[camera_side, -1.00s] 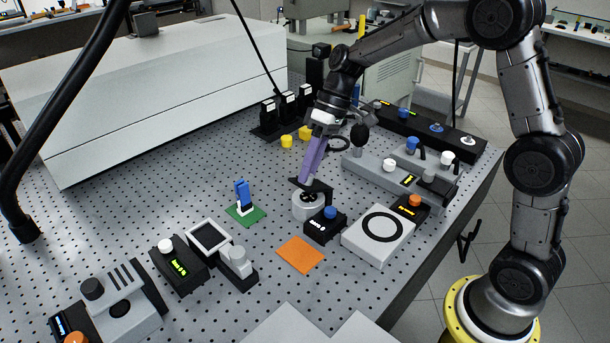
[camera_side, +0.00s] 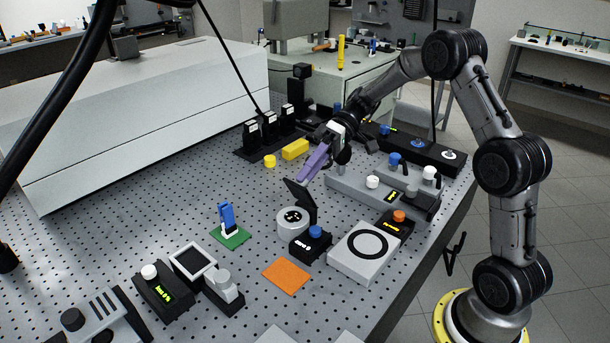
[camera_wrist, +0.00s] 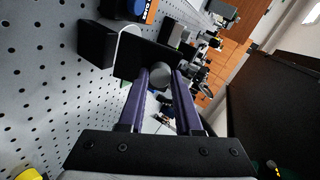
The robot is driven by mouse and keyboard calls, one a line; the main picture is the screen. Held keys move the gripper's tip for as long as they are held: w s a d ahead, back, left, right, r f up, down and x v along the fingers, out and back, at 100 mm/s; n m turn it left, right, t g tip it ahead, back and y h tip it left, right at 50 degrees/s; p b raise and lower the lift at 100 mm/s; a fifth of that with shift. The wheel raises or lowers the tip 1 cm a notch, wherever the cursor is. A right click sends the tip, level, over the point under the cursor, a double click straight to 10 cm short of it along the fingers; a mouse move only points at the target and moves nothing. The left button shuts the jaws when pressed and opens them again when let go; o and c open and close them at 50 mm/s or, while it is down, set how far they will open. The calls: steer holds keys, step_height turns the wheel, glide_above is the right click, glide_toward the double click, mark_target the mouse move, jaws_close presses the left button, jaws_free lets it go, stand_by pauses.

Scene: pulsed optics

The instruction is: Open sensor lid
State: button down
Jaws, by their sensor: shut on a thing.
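The sensor (camera_side: 288,229) is a short white cylinder on the perforated table in the side view, with dark marks on its top face. Its black lid (camera_side: 300,200) stands raised and steeply tilted at the sensor's right edge, so the top is uncovered. My gripper (camera_side: 306,179) has purple fingers and reaches down from the upper right to the lid's upper part. In the wrist view my gripper (camera_wrist: 162,80) is shut on a round grey knob (camera_wrist: 160,74) on the black lid (camera_wrist: 132,60). The exact contact is partly hidden by the fingers.
A black box with a blue knob (camera_side: 316,232) stands just in front of the sensor. A ringed white plate (camera_side: 344,264) and an orange-knobbed box (camera_side: 398,217) are to the right. An orange card (camera_side: 286,277) lies in front; a blue part (camera_side: 227,215) stands left.

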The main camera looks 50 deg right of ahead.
stand_by(0.4)
steer(key=c, duration=0.6)
jaws_free()
steer(key=v, duration=1.4)
steer(key=shift+f, duration=0.15)
steer(key=shift+c, duration=0.2)
